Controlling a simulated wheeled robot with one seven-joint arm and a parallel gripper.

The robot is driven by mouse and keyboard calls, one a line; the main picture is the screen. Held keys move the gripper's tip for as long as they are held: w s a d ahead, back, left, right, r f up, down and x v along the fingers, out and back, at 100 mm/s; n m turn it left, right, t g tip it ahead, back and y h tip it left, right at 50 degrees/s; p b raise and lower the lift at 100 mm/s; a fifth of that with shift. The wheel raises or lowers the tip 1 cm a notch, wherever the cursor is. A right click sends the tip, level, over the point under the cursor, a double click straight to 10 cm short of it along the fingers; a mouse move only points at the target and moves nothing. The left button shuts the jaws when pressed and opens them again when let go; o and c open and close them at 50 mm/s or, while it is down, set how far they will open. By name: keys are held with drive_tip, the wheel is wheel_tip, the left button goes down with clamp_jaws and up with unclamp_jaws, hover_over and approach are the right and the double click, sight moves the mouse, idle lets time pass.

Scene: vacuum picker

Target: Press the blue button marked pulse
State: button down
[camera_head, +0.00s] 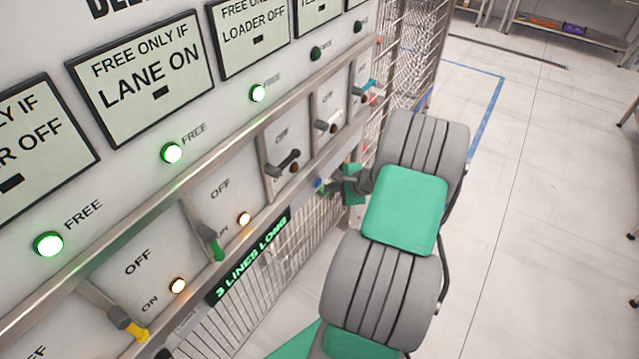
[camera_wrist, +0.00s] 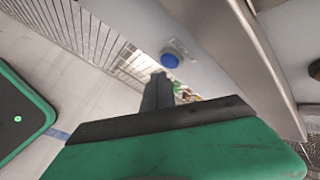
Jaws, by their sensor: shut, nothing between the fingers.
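The blue button (camera_wrist: 170,61) sits on a pale panel in the wrist view, just beyond and slightly right of my fingertips. It is small in the head view (camera_head: 320,184), below the lever row. Its marking cannot be read. My gripper (camera_wrist: 157,76) is shut and empty, its dark fingers pointing towards the panel near the button. In the head view my gripper (camera_head: 330,187) is beside the button and partly hidden by my arm. There appears to be a gap between fingertips and button in the wrist view, but contact is hard to judge.
Levers with green (camera_head: 212,243), yellow (camera_head: 130,325) and dark (camera_head: 288,160) handles line the panel, divided by metal rails. A lit display (camera_head: 250,258) reads "3 LINES LONG". A wire mesh guard (camera_head: 408,60) stands beyond. Floor to the right is clear.

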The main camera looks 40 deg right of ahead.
drive_tip(key=s, duration=0.1)
drive_tip(key=s+d, duration=0.1)
drive_tip(key=s, duration=0.2)
drive_tip(key=shift+s+d+p, duration=0.35)
drive_tip(key=shift+s+p, duration=0.05)
idle(0.8)
